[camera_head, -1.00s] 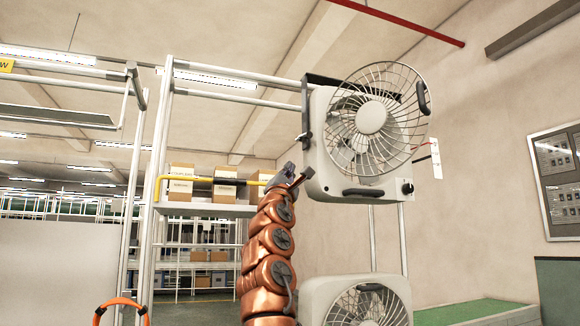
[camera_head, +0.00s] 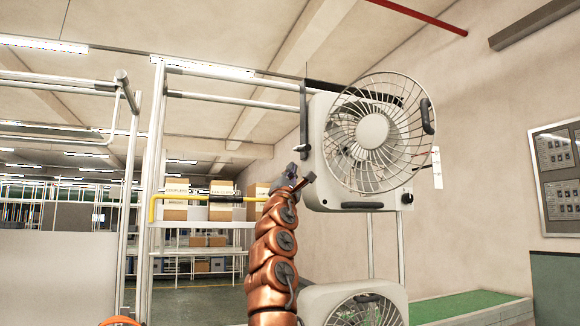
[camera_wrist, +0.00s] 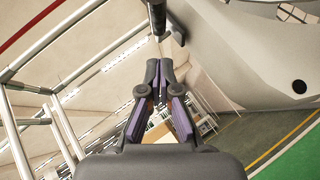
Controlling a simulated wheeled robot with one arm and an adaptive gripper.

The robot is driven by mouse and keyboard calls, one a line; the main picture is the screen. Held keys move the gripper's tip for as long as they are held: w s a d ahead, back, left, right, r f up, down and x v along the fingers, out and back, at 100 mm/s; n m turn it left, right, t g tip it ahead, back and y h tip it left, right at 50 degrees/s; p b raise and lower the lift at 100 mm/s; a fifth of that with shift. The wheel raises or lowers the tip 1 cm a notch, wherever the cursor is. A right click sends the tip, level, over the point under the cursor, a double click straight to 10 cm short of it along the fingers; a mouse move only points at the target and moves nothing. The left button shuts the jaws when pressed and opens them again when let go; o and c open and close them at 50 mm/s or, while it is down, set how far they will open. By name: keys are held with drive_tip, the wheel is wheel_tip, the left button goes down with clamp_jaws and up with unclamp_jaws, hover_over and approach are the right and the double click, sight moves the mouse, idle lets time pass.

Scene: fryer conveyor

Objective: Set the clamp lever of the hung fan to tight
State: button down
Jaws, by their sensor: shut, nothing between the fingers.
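The hung fan (camera_head: 373,130) is a pale grey box fan with a round wire guard, up at the right of the head view. A dark bracket (camera_head: 303,115) runs down its left side, with a small dark lever-like part (camera_head: 301,148) at its lower end. My gripper (camera_head: 301,170) is just below that part, by the fan's lower left corner; I cannot tell whether they touch. In the wrist view my gripper (camera_wrist: 161,72) is shut and empty. A dark bar (camera_wrist: 157,14) lies just beyond its fingertips, beside the fan's pale housing (camera_wrist: 250,45).
A second fan (camera_head: 350,303) stands below the hung one. A white frame post (camera_head: 153,160) and a yellow rail (camera_head: 180,197) are at left, with boxes (camera_head: 222,187) on a rack behind. A wall panel (camera_head: 557,180) is at far right.

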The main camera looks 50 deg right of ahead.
sight(300, 151)
drive_tip(key=r, duration=0.1)
drive_tip(key=r+p, duration=0.1)
drive_tip(key=d+r+p, duration=0.1)
drive_tip(key=shift+s+d, duration=0.1)
drive_tip(key=shift+s, duration=0.3)
drive_tip(key=shift+s+d+r+p, duration=0.3)
drive_tip(key=shift+d+r+p, duration=0.1)
drive_tip(key=shift+p, duration=0.25)
